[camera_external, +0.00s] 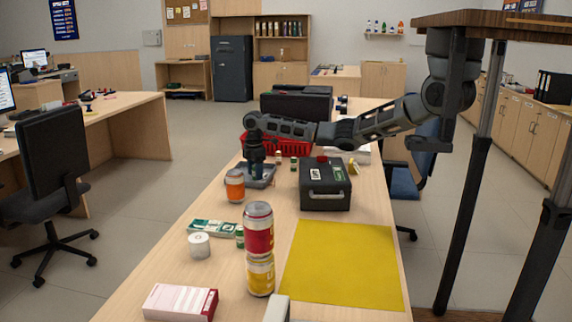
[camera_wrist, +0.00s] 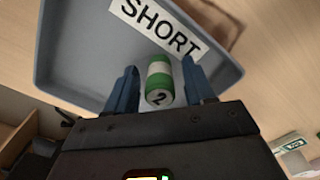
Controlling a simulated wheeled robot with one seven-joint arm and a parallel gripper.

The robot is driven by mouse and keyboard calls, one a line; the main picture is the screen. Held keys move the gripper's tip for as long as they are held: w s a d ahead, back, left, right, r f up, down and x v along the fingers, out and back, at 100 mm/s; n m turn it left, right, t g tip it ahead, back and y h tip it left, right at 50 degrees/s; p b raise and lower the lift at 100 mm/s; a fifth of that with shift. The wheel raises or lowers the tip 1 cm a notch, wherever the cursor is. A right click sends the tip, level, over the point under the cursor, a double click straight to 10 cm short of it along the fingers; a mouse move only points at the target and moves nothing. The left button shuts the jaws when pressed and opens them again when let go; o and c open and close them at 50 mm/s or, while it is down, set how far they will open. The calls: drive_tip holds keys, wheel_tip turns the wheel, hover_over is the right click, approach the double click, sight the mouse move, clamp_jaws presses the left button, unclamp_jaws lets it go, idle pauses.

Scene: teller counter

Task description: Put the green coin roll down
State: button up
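The green coin roll (camera_wrist: 159,80), green with a white band and a "2" on its end, is in the grey-blue tray labelled SHORT (camera_wrist: 70,60) in the wrist view. My gripper (camera_wrist: 160,88) has its two blue fingers on either side of the roll, with a narrow gap on each side. In the external view my gripper (camera_external: 256,178) points down into the tray (camera_external: 268,183) on the counter. The roll is hidden there. Another small green roll (camera_external: 240,237) stands nearer the camera.
An orange can (camera_external: 234,186) stands just in front of the tray, and a black cash box (camera_external: 325,188) is to its right. A red basket (camera_external: 290,145) is behind. Stacked cans (camera_external: 259,230) stand beside a clear yellow mat (camera_external: 342,262).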

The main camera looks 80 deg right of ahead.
wheel_tip(320, 180, up, 12)
drive_tip(key=shift+r+p, duration=0.15)
drive_tip(key=shift+p, duration=0.3)
drive_tip(key=shift+o, duration=0.4)
